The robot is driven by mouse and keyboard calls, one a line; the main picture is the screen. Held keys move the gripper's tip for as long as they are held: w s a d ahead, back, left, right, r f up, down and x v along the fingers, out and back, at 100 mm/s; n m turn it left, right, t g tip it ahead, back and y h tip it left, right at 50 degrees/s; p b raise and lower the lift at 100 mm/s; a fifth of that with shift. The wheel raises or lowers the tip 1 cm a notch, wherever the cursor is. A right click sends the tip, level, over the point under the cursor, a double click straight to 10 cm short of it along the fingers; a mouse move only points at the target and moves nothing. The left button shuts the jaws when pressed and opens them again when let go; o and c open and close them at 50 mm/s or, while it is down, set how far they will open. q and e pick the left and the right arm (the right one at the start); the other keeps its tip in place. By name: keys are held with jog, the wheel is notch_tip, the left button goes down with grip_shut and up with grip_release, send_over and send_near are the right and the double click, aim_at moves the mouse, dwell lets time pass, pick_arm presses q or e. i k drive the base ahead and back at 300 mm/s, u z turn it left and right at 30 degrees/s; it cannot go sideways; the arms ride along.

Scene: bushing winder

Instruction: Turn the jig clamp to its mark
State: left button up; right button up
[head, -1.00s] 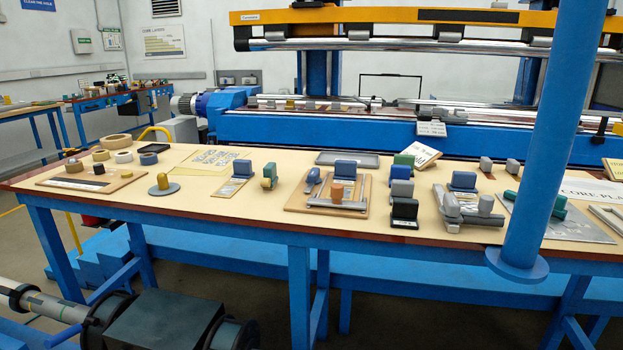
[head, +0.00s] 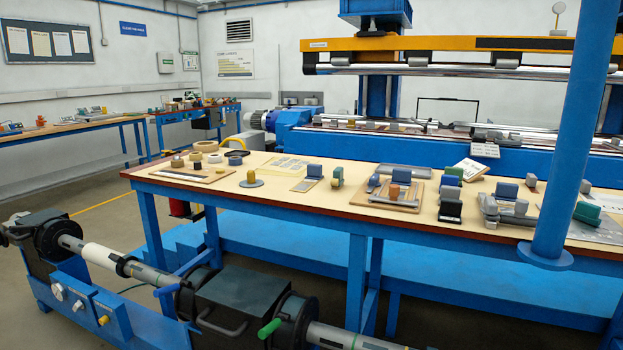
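Several small fixtures stand on the workbench, and no readable label tells me which one is the jig clamp. One is a wooden board (head: 418,203) with a metal frame, blue blocks and an orange-brown round knob (head: 394,191). To its right is a grey metal fixture (head: 492,211) with rounded grey parts and a blue block (head: 507,190). I cannot make out a mark on either. Neither of my grippers is in view.
The long workbench (head: 285,180) has blue legs. In front of it stands a shaft machine (head: 250,305) with a green handle (head: 270,328). A blue post (head: 568,150) rises at right. A large winder (head: 400,142) stands behind. Open floor (head: 110,220) lies at left.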

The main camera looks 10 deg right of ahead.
aim_at(374, 182)
jog(key=u, duration=0.55)
jog(key=i, duration=0.7)
jog(key=u, duration=0.25)
